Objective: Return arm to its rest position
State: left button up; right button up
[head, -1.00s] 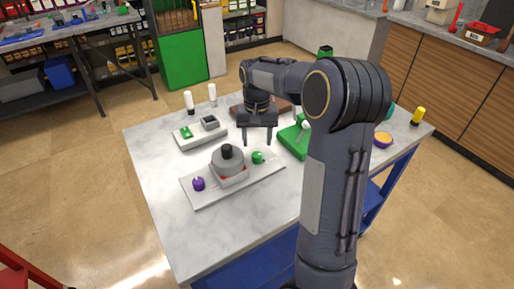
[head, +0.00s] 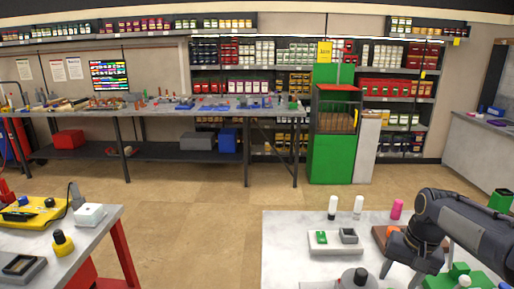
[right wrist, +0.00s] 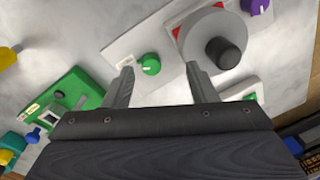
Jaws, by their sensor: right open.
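My right gripper (head: 400,274) hangs above the pale table at the lower right of the head view. In the right wrist view its two fingers (right wrist: 160,68) stand apart with nothing held between them. The vacuum pump's grey round body (right wrist: 200,32) with a black knob (right wrist: 222,53) lies beyond the right finger. A green knob (right wrist: 150,63) on the pale base plate shows between the fingertips. In the head view only the top of the pump (head: 358,279) shows at the bottom edge. My left gripper is out of view.
A pale tray (head: 335,243) with a green part and a grey block sits on the table. A green device (right wrist: 72,100) lies left of the fingers. A yellow tool (head: 62,243) stands on another table.

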jog(key=s+a+n+t+y, duration=0.2)
jog(key=s+a+n+t, duration=0.2)
jog(key=s+a, duration=1.2)
jog(key=s+f+n, duration=0.1)
jog(key=s, duration=0.3)
jog(key=shift+t+y, duration=0.3)
jog(key=shift+y, duration=0.1)
jog(key=shift+r, duration=0.1)
dwell(0.4)
